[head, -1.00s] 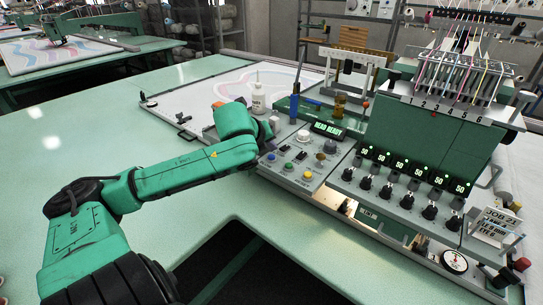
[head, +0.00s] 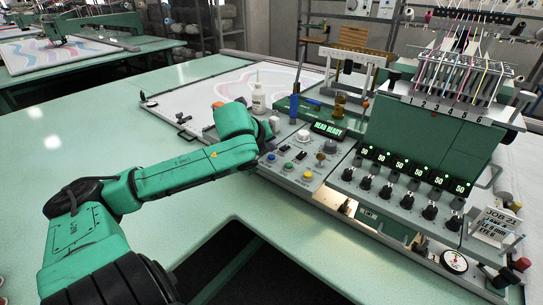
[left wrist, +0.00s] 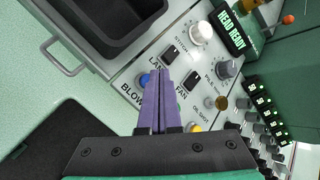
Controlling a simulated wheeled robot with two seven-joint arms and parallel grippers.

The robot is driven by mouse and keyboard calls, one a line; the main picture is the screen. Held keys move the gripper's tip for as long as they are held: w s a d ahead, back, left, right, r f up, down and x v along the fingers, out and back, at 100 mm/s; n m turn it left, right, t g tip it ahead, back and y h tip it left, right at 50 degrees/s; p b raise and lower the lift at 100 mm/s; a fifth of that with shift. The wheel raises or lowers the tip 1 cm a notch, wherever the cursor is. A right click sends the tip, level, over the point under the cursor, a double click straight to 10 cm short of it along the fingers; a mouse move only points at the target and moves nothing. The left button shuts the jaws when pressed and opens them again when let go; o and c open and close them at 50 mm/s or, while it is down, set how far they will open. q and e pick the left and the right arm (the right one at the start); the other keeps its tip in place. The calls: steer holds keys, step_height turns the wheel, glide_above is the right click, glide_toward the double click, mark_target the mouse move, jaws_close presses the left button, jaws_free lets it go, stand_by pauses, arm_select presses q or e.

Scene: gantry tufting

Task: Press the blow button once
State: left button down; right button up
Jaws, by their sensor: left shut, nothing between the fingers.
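The blue button (left wrist: 144,79) has the label BLOW beside it on the grey control panel (left wrist: 125,72). In the head view the blue button (head: 271,157) shows at the panel's left end. My left gripper (left wrist: 161,73) has purple fingers pressed together, with nothing between them. In the left wrist view its fingertips are just right of the blue button and overlap its edge. I cannot tell whether they touch it. In the head view my left gripper (head: 268,137) is partly hidden by its wrist, above the panel's left end. My right gripper is not in view.
A yellow button (head: 307,174), a green button (head: 288,166) and black rocker switches (left wrist: 168,54) are close by. A white knob (left wrist: 200,33) and the HEAD READY display (head: 327,131) are farther up. A white bottle (head: 258,98) stands behind my wrist.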

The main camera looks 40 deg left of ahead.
arm_select(q)
steer(key=shift+f, duration=0.1)
steer(key=shift+f, duration=0.3)
steer(key=shift+f, duration=0.55)
stand_by(0.5)
steer(key=shift+r+p, duration=0.95)
steer(key=shift+p, duration=0.3)
step_height(320, 180, up, 5)
steer(key=p, duration=0.6)
